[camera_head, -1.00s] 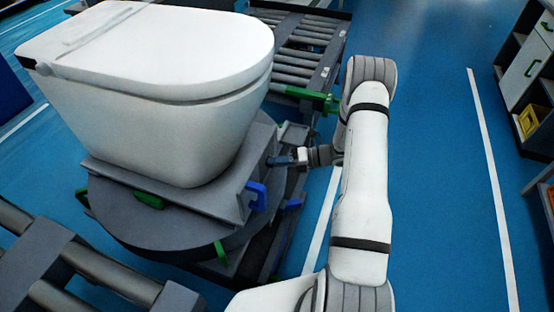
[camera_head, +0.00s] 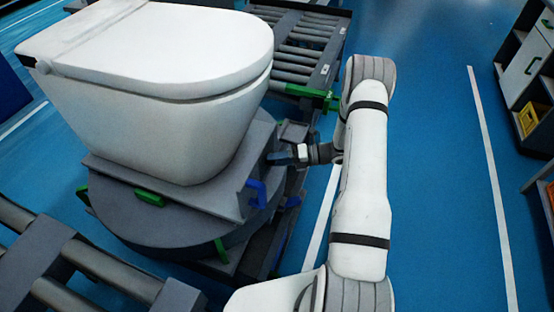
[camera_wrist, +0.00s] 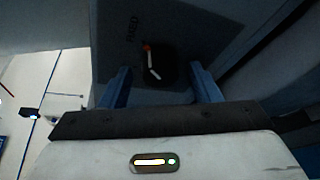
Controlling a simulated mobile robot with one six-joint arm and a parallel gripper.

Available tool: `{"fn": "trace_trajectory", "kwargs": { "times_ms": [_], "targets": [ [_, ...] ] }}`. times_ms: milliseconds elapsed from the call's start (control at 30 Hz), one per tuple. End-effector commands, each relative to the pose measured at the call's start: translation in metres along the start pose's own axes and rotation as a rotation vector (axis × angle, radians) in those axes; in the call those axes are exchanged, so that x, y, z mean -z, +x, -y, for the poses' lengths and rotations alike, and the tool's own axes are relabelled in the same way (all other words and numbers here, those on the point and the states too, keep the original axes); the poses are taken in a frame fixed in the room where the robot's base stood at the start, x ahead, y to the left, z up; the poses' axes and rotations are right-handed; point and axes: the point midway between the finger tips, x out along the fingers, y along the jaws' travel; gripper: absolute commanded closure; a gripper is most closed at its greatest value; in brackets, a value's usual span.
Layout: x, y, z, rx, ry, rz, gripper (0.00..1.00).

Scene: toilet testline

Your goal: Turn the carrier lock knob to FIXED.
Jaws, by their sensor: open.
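The carrier lock knob (camera_wrist: 158,66) is a dark round knob with a white pointer line and a small orange mark at its upper left, in the wrist view. Small lettering (camera_wrist: 132,27) is on the grey panel above and left of it, too dim to read surely. My gripper (camera_wrist: 160,72) is open, one blue finger on each side of the knob with gaps visible. I cannot tell how deep the fingers reach. In the head view my gripper (camera_head: 274,158) is at the right side of the grey carrier (camera_head: 215,200); the knob is hidden there.
A white toilet (camera_head: 170,110) sits on the carrier. Roller conveyors (camera_head: 305,45) lie behind and at the front left.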

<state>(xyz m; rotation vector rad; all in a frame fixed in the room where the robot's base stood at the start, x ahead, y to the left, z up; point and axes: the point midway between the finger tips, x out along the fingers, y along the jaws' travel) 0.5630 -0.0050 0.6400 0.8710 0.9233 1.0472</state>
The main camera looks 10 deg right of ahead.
Motion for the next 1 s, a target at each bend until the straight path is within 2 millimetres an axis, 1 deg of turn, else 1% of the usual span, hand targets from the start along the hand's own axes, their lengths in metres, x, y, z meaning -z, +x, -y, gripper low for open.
{"fn": "trace_trajectory", "kwargs": {
  "times_ms": [167,267,367,600,700,833,1000],
  "targets": [
    [0.000,0.000,0.000,0.000,0.000,-0.001,0.43],
    [0.000,-0.005,0.000,0.000,0.000,0.001,0.43],
    [-0.001,-0.019,0.000,0.001,-0.001,0.002,0.43],
    [-0.001,-0.059,0.001,0.001,-0.001,0.003,0.43],
    [-0.001,-0.071,0.001,0.001,0.000,0.001,0.43],
    [-0.001,-0.077,0.001,0.000,0.001,0.000,0.43],
    [-0.001,-0.078,0.001,0.000,0.000,-0.001,0.43]
  ]
}}
